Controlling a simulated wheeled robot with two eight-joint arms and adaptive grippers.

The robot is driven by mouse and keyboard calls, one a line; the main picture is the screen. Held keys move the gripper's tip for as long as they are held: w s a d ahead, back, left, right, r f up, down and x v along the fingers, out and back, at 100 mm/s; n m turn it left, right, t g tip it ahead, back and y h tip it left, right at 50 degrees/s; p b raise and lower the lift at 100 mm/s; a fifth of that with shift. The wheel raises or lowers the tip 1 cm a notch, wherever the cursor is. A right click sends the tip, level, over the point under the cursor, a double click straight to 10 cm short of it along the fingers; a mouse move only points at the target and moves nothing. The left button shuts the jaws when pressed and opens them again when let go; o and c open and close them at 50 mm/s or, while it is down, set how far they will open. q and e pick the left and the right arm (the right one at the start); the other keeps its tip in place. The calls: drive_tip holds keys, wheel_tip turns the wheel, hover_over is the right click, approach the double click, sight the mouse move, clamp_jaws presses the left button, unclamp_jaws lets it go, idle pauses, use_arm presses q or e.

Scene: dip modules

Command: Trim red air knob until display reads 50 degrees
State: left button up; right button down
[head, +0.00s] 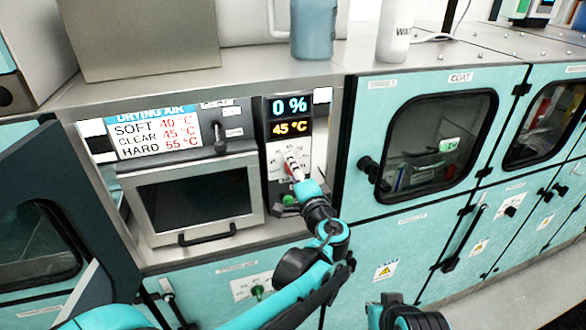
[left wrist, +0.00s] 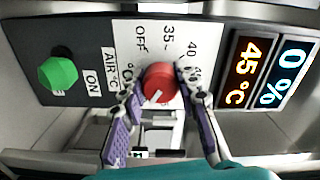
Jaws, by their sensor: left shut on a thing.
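The red air knob (left wrist: 160,82) sits on the white dial plate in the left wrist view, with a pale pointer line on its face. My left gripper (head: 292,165) reaches the control panel in the head view and mostly hides the knob there. In the left wrist view its fingers (left wrist: 159,77) are shut on the knob, one on each side. The orange temperature display (head: 290,128) reads 45 °C; it also shows sideways in the left wrist view (left wrist: 245,70). The blue display (head: 289,105) above it reads 0 %. My right gripper's fingers are not visible.
A green knob (left wrist: 58,73) is beside the dial, near an ON label. A drying air chart (head: 155,130) lists SOFT 40, CLEAR 45 and HARD 55 °C. A closed oven-like door (head: 195,200) is left of the panel. The COAT cabinet (head: 435,140) stands to the right.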

use_arm(q)
drive_tip(key=o, duration=1.2)
drive_tip(key=shift+c, duration=0.2)
drive_tip(key=v, duration=1.2)
drive_tip(key=s+a+f+n+g+b, duration=0.1)
drive_tip(key=s+a+f+n+g, duration=0.25)
drive_tip(key=a+f, duration=0.45)
drive_tip(key=s+a+f+n+g+b, duration=0.2)
drive_tip(key=a+f+g, duration=0.25)
drive_tip(key=a, duration=0.65)
drive_tip(key=s+a+f+n+g+h+b, duration=0.2)
drive_tip(key=s+f+n+h, duration=0.3)
drive_tip(key=s+f, duration=0.5)
drive_tip(key=shift+s+a+n+h, duration=0.15)
drive_tip(key=shift+s+n+h, duration=0.15)
drive_tip(key=shift+s+n, duration=0.45)
